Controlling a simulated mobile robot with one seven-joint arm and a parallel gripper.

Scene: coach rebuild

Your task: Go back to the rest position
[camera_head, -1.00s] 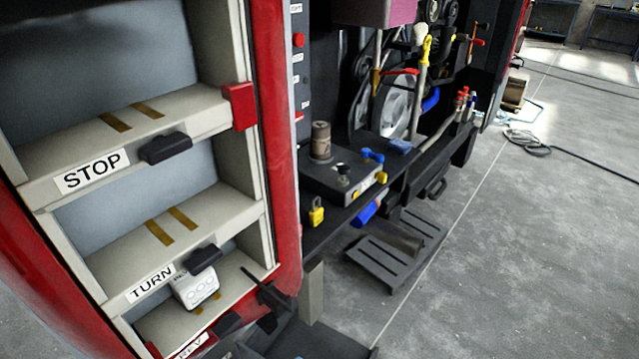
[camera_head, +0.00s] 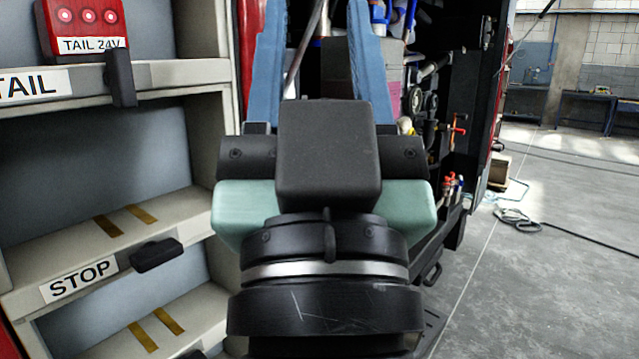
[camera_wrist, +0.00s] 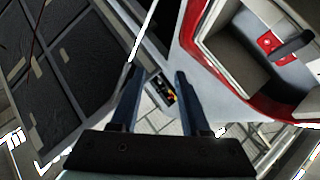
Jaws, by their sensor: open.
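My gripper (camera_head: 322,70) is raised in the middle of the head view, in front of the coach's open side. Its two blue fingers point up and stand wide apart, with nothing held between them. In the wrist view the gripper (camera_wrist: 156,90) is also open and empty, with paved floor and a small dark box of coloured items seen far off beyond the fingertips. My wrist hides much of the engine bay in the head view.
Shelves stand at the left, labelled TAIL (camera_head: 35,84) and STOP (camera_head: 78,280). A red TAIL 24V lamp unit (camera_head: 84,28) sits on the upper shelf. The engine bay (camera_head: 470,60) is right of my gripper. A cable (camera_head: 512,216) lies on open floor at the right.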

